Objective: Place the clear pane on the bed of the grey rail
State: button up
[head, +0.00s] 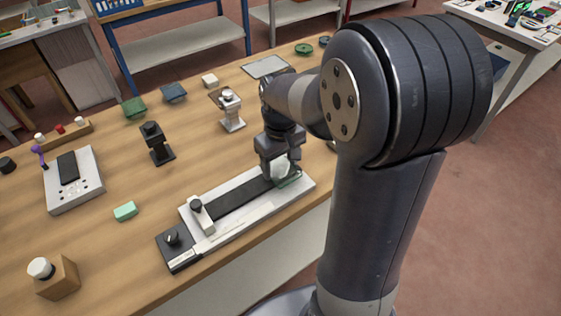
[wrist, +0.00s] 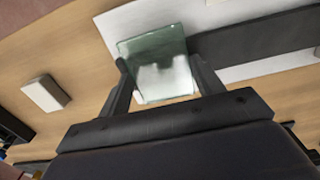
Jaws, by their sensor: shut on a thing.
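The clear pane (wrist: 158,62) is a small greenish see-through square, held between the two fingers of my gripper (wrist: 160,82) in the wrist view. In the head view my gripper (head: 281,168) points down over the right end of the grey rail (head: 298,195), and the pane (head: 289,181) shows at its fingertips. The rail is a long light-grey base with a dark strip (head: 240,199) along its middle. I cannot tell whether the pane touches the rail. My arm partly hides the rail's right end.
Bare wood lies behind the rail.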

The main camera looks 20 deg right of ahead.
aim_at(281, 169)
jog(key=shift+f, duration=0.1)
jog(key=o, duration=0.6)
jog(key=shift+f, duration=0.1)
jog(key=shift+c, duration=0.2)
jog(key=o, duration=0.5)
notch_tip(281, 169, up, 12)
jog(key=shift+r, duration=0.25)
